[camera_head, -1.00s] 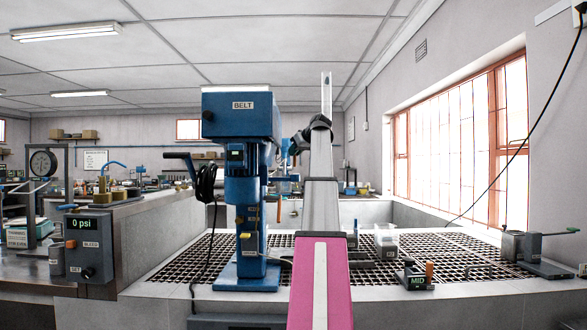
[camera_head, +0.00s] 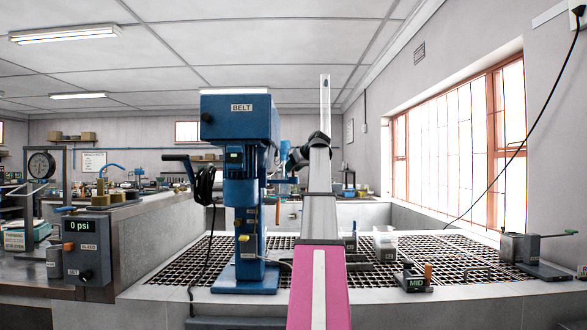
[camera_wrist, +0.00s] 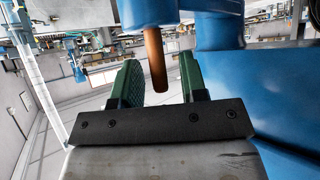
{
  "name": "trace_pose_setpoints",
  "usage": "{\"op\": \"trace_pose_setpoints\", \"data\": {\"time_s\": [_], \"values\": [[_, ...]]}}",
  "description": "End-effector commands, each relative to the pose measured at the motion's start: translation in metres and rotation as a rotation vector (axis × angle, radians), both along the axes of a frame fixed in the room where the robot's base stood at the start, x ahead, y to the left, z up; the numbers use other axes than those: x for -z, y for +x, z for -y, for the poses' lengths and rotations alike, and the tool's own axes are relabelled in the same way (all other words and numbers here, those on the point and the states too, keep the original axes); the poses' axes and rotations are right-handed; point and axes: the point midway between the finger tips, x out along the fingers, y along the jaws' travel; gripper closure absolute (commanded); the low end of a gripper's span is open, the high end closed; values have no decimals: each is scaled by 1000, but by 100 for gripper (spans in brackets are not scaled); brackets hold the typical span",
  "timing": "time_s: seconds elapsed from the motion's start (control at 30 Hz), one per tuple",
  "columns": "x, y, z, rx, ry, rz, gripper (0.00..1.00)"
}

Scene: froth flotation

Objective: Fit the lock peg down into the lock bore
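In the wrist view a brown, round-ended rod (camera_wrist: 155,62) shows between my gripper's two green finger pads, with a gap on each side. I cannot tell whether it is the lock peg. My gripper (camera_wrist: 158,82) is open, and I see nothing held in it. The blue belt-head machine (camera_head: 240,118) stands left of my arm in the head view, and its blue body fills the right of the wrist view. In the head view my gripper's fingers are hidden or too small to make out. I cannot make out the lock bore.
The machine stands on a dark grating (camera_head: 190,262). A MID block (camera_head: 415,281) and a grey clamp-like device (camera_head: 522,252) are at the right. A 0 psi box (camera_head: 87,246) is at the left.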

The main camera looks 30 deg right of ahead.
Motion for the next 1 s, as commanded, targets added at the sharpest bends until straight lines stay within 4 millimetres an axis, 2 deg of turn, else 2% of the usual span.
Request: {"op": "trace_pose_setpoints", "data": {"time_s": [0.27, 0.37, 0.8, 1.0], "values": [[-3, 0, 0, 0, 0, 0, 61], [-8, -7, 2, 1, 0, 1, 61], [-54, -73, 17, 1, 0, 1, 61], [-67, -91, 22, 1, -1, 0, 61]]}}
